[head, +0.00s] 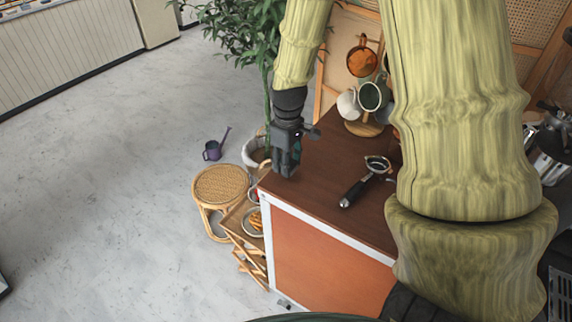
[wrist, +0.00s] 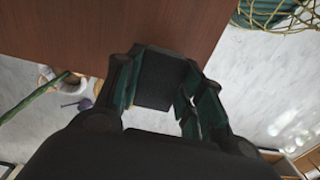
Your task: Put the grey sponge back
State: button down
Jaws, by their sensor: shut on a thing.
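In the head view the sponge cannot be told apart from the dark fingers. I cannot tell whether it touches the cart top.
A portafilter (head: 353,191) lies on the cart top to the right of my gripper. A mug tree (head: 366,128) with several mugs stands behind it. A rattan stool (head: 219,186), a purple watering can (head: 212,151) and a potted plant (head: 240,28) stand beyond the cart's left edge.

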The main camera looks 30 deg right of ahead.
jog(key=shift+w+d, duration=0.25)
jog(key=shift+w, duration=0.15)
jog(key=shift+f+p, duration=0.7)
jog(key=shift+f, duration=1.05)
jog(key=shift+f, duration=0.1)
jog(key=c, duration=0.9)
grip_release()
jog(key=shift+f, duration=0.1)
jog(key=shift+s+r+b, duration=0.1)
jog(key=shift+r+b, duration=1.25)
jog(key=shift+r, duration=4.85)
